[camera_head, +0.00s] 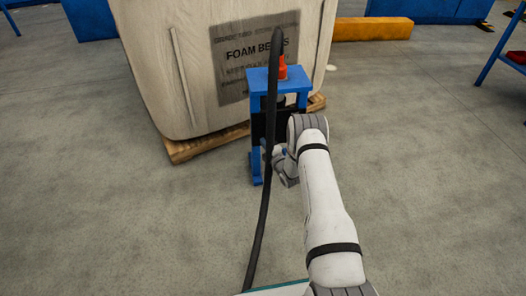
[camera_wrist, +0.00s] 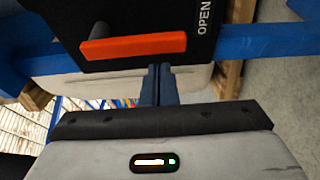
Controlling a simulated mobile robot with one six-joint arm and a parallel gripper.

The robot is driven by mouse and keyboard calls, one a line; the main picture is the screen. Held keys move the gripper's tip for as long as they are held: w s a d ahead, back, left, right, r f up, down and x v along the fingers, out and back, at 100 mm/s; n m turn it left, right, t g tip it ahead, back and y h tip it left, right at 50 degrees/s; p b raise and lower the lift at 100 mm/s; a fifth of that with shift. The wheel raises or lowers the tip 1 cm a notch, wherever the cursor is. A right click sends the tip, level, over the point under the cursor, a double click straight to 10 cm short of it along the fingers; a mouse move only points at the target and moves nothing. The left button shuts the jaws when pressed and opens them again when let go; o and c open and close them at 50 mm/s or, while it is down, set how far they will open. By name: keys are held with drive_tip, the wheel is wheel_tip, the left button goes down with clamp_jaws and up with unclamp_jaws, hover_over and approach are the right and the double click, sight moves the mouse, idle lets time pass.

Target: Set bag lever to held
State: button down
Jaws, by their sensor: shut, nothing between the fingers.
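An orange lever (camera_wrist: 135,48) lies roughly horizontal in the wrist view, mounted on a black panel (camera_wrist: 140,14). White lettering reading OPEN stands to its right. No other marking on the panel is visible. My gripper (camera_wrist: 159,67) is shut and empty, with its fingertips just below the lever's lower edge in the picture. I cannot tell whether they touch it. In the head view my arm reaches to the blue stand (camera_head: 262,78), and the lever cannot be made out there. A large pale bag (camera_head: 185,75) labelled FOAM BEADS stands behind the stand.
The bag rests on a wooden pallet (camera_head: 206,144). An orange-red part (camera_head: 283,68) shows on top of the stand. A yellow beam (camera_head: 372,29) lies at the back. A blue table frame (camera_head: 499,45) stands at the right. The grey floor (camera_head: 430,170) around is clear.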

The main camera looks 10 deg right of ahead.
drive_tip(key=shift+d, duration=0.6)
drive_tip(key=shift+d, duration=0.2)
